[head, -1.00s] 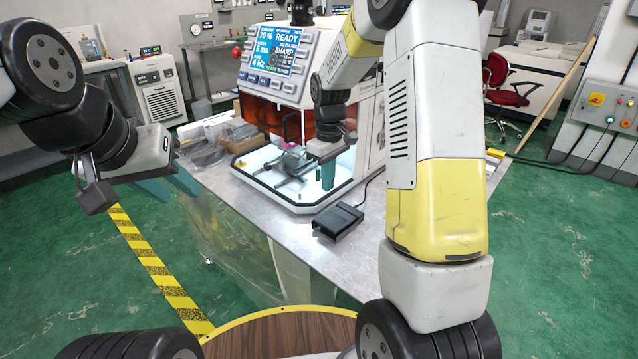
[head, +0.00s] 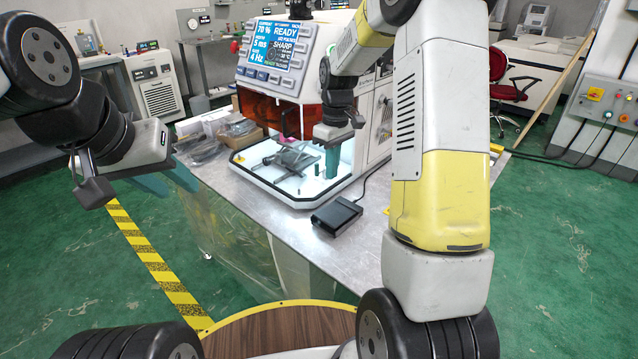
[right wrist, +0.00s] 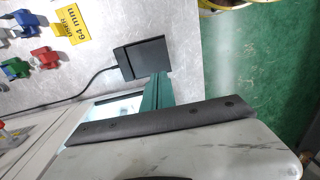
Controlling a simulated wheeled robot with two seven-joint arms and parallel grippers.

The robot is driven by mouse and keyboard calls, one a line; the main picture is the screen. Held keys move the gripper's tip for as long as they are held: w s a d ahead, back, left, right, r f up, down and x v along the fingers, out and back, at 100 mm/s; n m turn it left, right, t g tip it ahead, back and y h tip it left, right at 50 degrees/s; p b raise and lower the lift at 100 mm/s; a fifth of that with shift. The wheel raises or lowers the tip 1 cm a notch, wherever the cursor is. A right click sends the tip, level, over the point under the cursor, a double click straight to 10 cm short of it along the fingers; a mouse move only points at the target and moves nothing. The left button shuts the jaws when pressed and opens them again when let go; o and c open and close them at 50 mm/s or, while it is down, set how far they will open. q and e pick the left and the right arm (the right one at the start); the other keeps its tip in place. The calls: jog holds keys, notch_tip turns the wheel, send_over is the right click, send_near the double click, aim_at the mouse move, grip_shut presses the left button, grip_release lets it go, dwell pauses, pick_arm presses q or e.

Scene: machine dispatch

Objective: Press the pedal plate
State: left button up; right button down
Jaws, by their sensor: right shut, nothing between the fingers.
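The pedal is a low black box (head: 337,215) with a dark top plate, lying on the metal table in front of the white machine. In the right wrist view the pedal (right wrist: 145,58) lies just beyond my fingertips. My right gripper (head: 332,168) is shut and empty, its teal fingers pointing down by the machine's tray, behind the pedal in the head view. In the right wrist view its fingertips (right wrist: 157,78) overlap the pedal's edge; I cannot tell whether they touch. My left gripper (head: 172,184) is open and empty, left of the table.
The white machine (head: 285,60) has a lit screen and a tray with a grey fixture (head: 290,158). A cable runs from the pedal. Coloured pieces, including a red one (right wrist: 45,57), and a yellow label (right wrist: 73,24) are in the right wrist view.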

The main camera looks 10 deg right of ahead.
aim_at(329, 217)
jog(key=shift+w+d+r, duration=0.3)
jog(key=shift+d, duration=0.2)
jog(key=f, duration=0.9)
jog(key=s+a+f, duration=0.1)
jog(key=f, duration=0.4)
jog(key=shift+a, duration=0.1)
